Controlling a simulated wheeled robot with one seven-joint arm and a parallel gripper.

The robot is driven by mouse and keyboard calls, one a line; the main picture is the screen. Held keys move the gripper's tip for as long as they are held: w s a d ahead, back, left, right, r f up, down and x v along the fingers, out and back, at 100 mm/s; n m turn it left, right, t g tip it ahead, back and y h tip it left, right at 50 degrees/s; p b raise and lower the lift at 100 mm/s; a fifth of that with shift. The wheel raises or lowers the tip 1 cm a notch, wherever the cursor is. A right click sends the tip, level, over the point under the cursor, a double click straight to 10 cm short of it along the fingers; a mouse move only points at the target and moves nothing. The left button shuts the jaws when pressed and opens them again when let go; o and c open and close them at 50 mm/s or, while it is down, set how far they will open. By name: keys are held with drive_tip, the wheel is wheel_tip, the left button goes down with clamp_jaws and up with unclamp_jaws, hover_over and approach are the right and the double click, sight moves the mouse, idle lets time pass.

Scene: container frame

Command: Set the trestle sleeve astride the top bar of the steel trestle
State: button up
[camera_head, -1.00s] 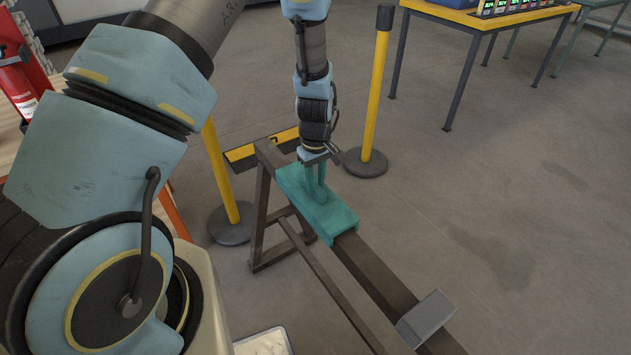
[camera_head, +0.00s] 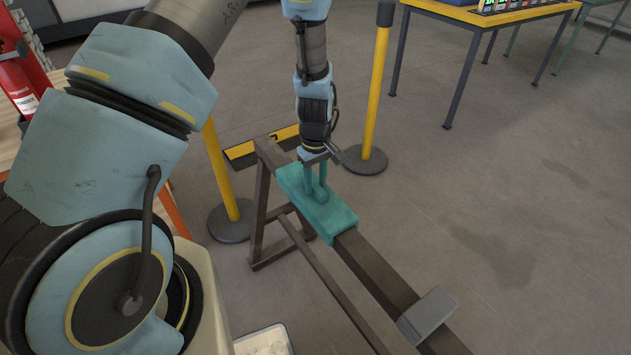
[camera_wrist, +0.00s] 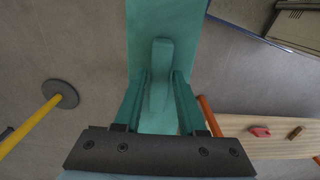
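The trestle sleeve (camera_head: 335,217) is a teal channel-shaped piece with an upright grip tab. It sits astride the brown top bar (camera_head: 375,270) of the steel trestle, near its far end, and looks lined up with the bar. My gripper (camera_head: 316,190) points down over the sleeve, with its teal fingers spread apart. In the wrist view, the sleeve (camera_wrist: 163,25) runs up the picture and its tab (camera_wrist: 160,72) stands between the open fingers, with narrow gaps showing. The bar under the sleeve is hidden.
A grey block (camera_head: 427,315) sits on the bar nearer me. Yellow posts (camera_head: 376,95) (camera_head: 219,175) on round bases stand either side of the trestle's far end. A yellow-edged table (camera_head: 490,18) is at the back right. Floor on the right is clear.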

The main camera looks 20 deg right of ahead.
drive_tip(key=o, duration=0.3)
drive_tip(key=shift+o, duration=0.2)
wheel_tip(320, 180, up, 11)
drive_tip(key=b, duration=0.2)
drive_tip(key=w+a+r+m, duration=0.1)
drive_tip(key=a+r, duration=0.3)
drive_tip(key=a, duration=0.3)
drive_tip(key=w+a+r, duration=0.2)
drive_tip(key=a+r, duration=0.1)
drive_tip(key=a, duration=0.5)
drive_tip(key=s+a+r+m, duration=0.1)
drive_tip(key=s+a+r, duration=0.1)
drive_tip(key=a, duration=0.5)
drive_tip(key=s+a+r+m+t, duration=0.1)
drive_tip(key=s+a+r, duration=0.2)
drive_tip(key=a, duration=0.5)
drive_tip(key=shift+s+a+t+p, duration=0.15)
drive_tip(key=shift+s+t+p, duration=0.2)
drive_tip(key=shift+s, duration=0.25)
